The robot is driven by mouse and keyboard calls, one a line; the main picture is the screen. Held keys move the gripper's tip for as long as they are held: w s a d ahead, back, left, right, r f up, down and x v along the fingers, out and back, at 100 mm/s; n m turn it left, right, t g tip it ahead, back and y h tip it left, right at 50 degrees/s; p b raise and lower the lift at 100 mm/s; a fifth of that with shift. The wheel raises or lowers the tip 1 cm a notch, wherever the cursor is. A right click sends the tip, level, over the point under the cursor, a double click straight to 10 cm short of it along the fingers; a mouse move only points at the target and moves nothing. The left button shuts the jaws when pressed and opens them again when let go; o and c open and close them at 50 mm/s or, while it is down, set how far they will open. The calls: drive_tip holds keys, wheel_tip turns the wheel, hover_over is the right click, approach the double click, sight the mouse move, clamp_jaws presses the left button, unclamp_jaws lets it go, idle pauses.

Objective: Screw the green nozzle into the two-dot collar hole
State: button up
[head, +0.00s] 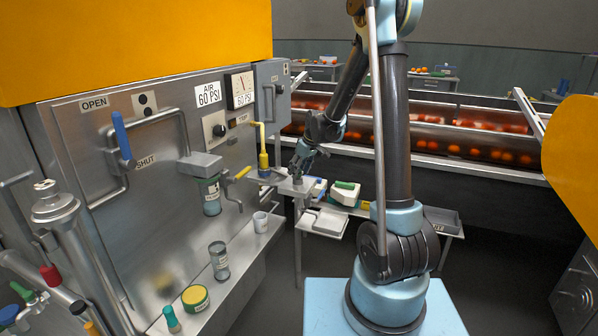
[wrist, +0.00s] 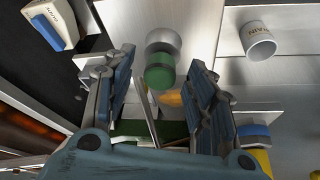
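My gripper (head: 300,172) is over a small metal shelf beside the machine's right end. In the wrist view its two fingers (wrist: 162,75) are open and apart. A green cylindrical piece with a pale grey round part shows between them; I take it for the green nozzle (wrist: 160,74). It appears clear of both fingers. In the head view my gripper hides that spot. I cannot make out a collar hole marked with two dots.
A ledge under the panel holds a white cup (head: 260,222), a grey jar (head: 219,261), a green-and-yellow tin (head: 195,298) and a teal-capped bottle (head: 170,319). A blue shut-off handle (head: 122,137) and a yellow pipe (head: 262,150) stick out from the panel.

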drive_tip(key=v, duration=1.2)
idle(1.3)
drive_tip(key=o, duration=0.6)
